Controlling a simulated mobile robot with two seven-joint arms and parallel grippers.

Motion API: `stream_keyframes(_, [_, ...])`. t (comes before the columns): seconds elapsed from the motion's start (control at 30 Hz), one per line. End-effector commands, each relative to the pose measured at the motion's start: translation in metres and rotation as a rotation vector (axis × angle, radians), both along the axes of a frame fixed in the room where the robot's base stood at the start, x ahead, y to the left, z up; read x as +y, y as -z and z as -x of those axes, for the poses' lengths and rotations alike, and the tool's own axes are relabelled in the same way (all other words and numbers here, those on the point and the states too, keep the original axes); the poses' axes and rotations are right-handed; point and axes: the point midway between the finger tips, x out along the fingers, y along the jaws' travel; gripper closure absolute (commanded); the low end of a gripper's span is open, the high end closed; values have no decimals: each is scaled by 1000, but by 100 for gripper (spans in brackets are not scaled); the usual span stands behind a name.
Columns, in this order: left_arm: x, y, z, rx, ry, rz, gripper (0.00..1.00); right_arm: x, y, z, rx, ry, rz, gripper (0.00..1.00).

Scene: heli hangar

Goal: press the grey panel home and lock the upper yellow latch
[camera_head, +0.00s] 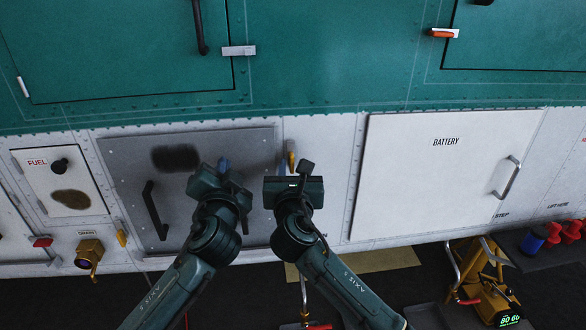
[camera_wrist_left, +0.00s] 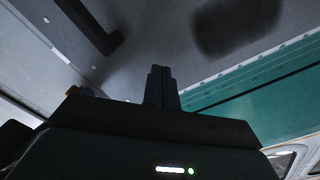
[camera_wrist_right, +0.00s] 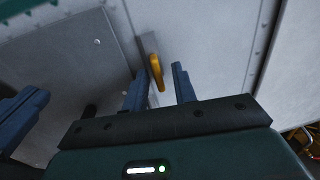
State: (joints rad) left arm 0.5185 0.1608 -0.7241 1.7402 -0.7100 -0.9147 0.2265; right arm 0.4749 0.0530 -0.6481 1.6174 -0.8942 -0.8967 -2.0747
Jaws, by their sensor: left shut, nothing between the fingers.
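The grey panel (camera_head: 230,147) with a black handle (camera_head: 155,210) and a dark smudge sits in the white lower wall. I cannot tell whether it is fully flush. My left gripper (camera_head: 224,166) is shut and empty in front of the panel's right part; its closed fingers (camera_wrist_left: 160,86) point at the panel (camera_wrist_left: 150,40) in the left wrist view. The upper yellow latch (camera_head: 291,159) is by the panel's upper right edge. My right gripper (camera_head: 295,168) is open, its fingers on either side of the latch (camera_wrist_right: 156,72) in the right wrist view. Contact is unclear.
Another yellow latch (camera_head: 121,238) is at the panel's lower left. A white battery door (camera_head: 430,185) is to the right, a fuel door (camera_head: 85,180) to the left. Yellow equipment (camera_head: 485,285) stands on the floor at the lower right. Both grippers are close together.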

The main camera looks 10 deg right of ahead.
Motion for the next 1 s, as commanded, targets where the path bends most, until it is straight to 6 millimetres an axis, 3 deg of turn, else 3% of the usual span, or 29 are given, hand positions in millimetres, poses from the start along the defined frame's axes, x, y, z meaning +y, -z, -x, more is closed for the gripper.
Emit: stream_keyframes(1.0, [0, 0, -21, -1, 1, 1, 100, 0, 0, 0, 0, 0, 0, 73])
